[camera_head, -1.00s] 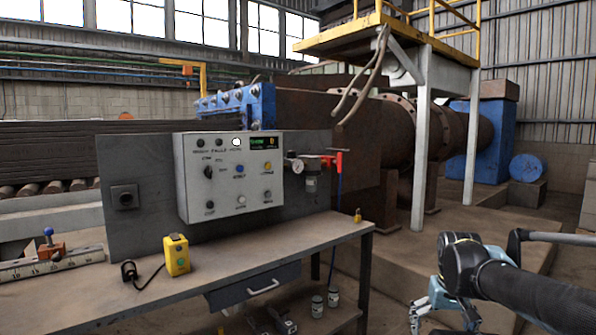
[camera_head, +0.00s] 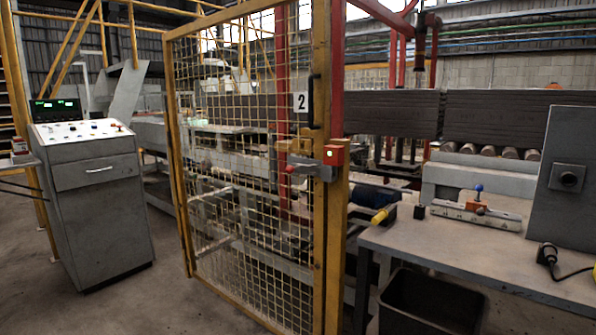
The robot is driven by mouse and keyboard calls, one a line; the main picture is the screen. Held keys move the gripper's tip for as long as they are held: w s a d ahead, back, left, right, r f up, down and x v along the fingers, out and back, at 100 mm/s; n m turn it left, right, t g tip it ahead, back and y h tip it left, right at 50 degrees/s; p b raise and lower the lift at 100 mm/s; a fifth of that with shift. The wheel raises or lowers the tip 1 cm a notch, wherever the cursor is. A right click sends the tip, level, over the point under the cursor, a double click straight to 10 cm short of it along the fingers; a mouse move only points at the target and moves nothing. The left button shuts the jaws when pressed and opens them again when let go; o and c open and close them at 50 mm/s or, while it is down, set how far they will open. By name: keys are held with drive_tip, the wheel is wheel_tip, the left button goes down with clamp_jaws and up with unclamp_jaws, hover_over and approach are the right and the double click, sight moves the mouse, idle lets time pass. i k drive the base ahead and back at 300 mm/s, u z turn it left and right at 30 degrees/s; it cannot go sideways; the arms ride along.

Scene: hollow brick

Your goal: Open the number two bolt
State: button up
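A yellow mesh gate (camera_head: 228,165) stands in the middle of the head view, and it looks closed. A white plate with the number 2 (camera_head: 301,102) is fixed near its right edge. Below the plate is the bolt (camera_head: 312,170), a grey body with a red knob at its left end. A red box (camera_head: 336,154) with a small pale light sits at the bolt's right, by the yellow post. I cannot tell clearly how far the bolt reaches. My gripper is out of view now.
A grey control console (camera_head: 95,190) stands at the left. A workbench (camera_head: 470,262) with a blue-knobbed fixture (camera_head: 477,205) is at the right, with a black bin (camera_head: 430,305) below its front edge. The floor (camera_head: 185,300) between console and gate is clear.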

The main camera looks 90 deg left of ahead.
sight(291, 169)
drive_tip(key=u, duration=3.35)
